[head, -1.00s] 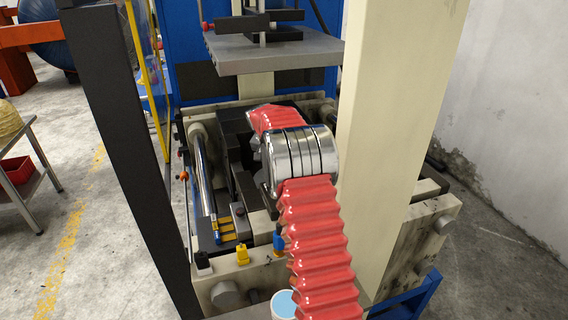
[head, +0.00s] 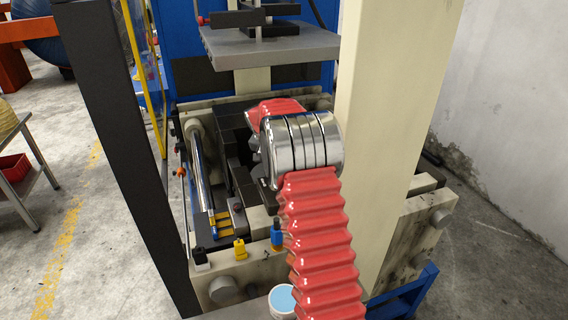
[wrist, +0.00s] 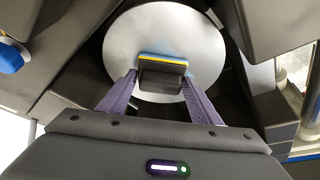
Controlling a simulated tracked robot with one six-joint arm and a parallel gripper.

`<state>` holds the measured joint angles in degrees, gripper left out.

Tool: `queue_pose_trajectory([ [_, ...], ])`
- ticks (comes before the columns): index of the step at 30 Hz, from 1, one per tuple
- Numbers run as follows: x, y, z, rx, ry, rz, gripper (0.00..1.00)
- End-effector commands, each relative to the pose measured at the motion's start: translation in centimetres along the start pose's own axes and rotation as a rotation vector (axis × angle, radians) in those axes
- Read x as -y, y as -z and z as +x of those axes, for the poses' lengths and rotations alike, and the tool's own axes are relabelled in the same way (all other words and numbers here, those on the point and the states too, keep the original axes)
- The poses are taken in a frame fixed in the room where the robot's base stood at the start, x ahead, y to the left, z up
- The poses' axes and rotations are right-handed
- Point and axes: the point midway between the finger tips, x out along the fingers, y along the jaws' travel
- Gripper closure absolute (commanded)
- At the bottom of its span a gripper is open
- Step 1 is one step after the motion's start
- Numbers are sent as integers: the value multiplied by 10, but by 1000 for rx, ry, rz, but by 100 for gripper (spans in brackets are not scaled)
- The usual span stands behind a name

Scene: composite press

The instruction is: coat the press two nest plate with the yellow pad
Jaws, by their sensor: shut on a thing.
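In the wrist view, my gripper (wrist: 160,84) has its purple fingers shut on a small pad (wrist: 163,60). The pad has a dark grey back with yellow and blue layers along its far edge. A round silver plate (wrist: 190,35), which looks like the nest plate, lies beyond the pad and fills the middle of the view. The pad overlaps the plate in the picture; I cannot tell whether they touch. In the head view, my own arm hides the gripper, the pad and the plate.
A grey upper plate (head: 270,48) hangs over the press. A cream column (head: 395,150) stands at the right and a dark post (head: 120,150) at the left. A white tub with blue contents (head: 283,299) sits in front. A yellow knob (head: 240,249) and a blue knob (head: 276,233) are on the front block.

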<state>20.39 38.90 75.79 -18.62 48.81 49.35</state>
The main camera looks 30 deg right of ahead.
Motion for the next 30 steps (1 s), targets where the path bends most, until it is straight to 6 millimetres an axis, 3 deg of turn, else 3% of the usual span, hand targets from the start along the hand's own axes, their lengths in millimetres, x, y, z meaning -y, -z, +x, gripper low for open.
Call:
queue_pose_trajectory([
  [30,-19,-18,-6,5,-4,0,67],
])
